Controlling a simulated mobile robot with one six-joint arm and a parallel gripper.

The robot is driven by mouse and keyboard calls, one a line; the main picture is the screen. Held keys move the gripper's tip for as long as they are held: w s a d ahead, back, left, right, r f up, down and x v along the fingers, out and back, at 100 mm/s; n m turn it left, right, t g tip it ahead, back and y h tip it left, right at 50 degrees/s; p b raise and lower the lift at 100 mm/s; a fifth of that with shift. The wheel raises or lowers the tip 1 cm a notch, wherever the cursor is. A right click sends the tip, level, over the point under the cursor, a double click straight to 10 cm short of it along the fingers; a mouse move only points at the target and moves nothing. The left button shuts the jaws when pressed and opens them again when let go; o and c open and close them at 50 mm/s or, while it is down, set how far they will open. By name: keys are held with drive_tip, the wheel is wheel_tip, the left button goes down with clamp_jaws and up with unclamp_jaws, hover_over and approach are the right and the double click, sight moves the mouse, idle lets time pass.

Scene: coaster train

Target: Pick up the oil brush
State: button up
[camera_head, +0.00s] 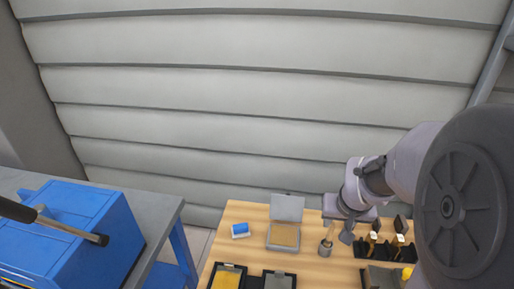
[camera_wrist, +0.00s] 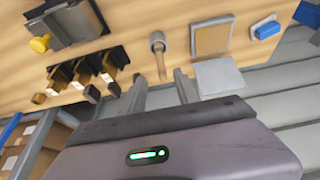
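The oil brush (camera_head: 330,231) appears to be the thin wooden handle standing in a small grey cup (camera_head: 325,248) on the wooden table. In the wrist view the handle (camera_wrist: 162,68) points from the cup (camera_wrist: 157,40) toward my gripper. My gripper (camera_wrist: 160,76) is open, with one finger on each side of the handle's end. I see no contact, and the depth between them is hard to tell. In the head view my gripper (camera_head: 347,233) is just right of the brush. The brush's bristles are hidden in the cup.
An open grey case (camera_head: 284,235) and a blue block (camera_head: 240,229) lie to the left. Black trays (camera_head: 279,280) sit in front.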

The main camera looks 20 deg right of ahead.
sight(333, 228)
drive_tip(key=x, duration=0.2)
drive_tip(key=shift+w+f+b, duration=0.1)
drive_tip(key=shift+f+b, duration=0.2)
drive_tip(key=shift+f, duration=0.05)
drive_tip(key=b+x, duration=0.1)
drive_tip(key=x, duration=0.2)
drive_tip(key=b+x, duration=0.1)
drive_tip(key=x, duration=0.1)
drive_tip(key=shift+a+f+b, duration=0.15)
drive_tip(key=shift+a+b, duration=0.1)
drive_tip(key=shift+b, duration=0.05)
drive_tip(key=shift+d, duration=0.1)
drive_tip(key=shift+c, duration=1.3)
clamp_jaws()
